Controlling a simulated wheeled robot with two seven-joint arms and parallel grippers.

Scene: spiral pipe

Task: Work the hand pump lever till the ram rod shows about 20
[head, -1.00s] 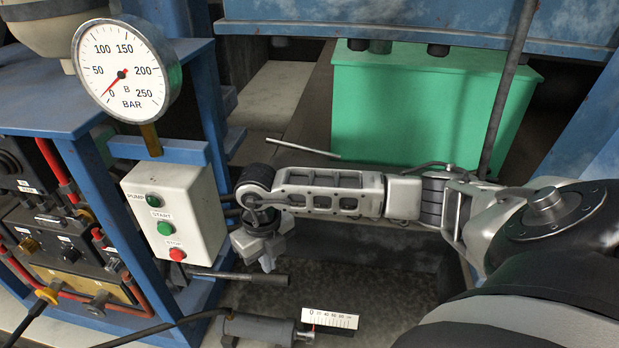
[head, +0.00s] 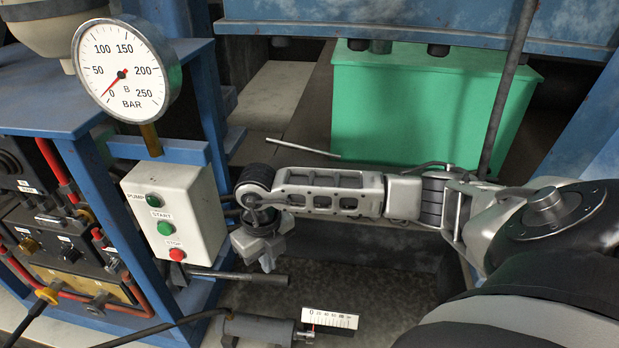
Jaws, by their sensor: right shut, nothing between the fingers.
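The pump lever (head: 235,276) appears to be the dark bar with a thicker right end, lying nearly level below the white button box. My right gripper (head: 267,264) is shut and points down, just above and behind the lever's right end in the picture; whether it touches the bar I cannot tell. The ram (head: 258,328) is a grey cylinder at the bottom edge. A white scale (head: 331,318) starting at 0 stands at its right end. The short rod (head: 304,336) beside it shows little length near the low end of the scale; the figure is too small to read exactly. My left gripper is not in view.
A pressure gauge (head: 122,70) reads near 0 bar. The button box (head: 174,214) stands close left of my right gripper. A green tank (head: 425,105) stands behind my arm. A dark hose (head: 165,327) runs to the ram. The dark floor (head: 390,285) right of the lever is clear.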

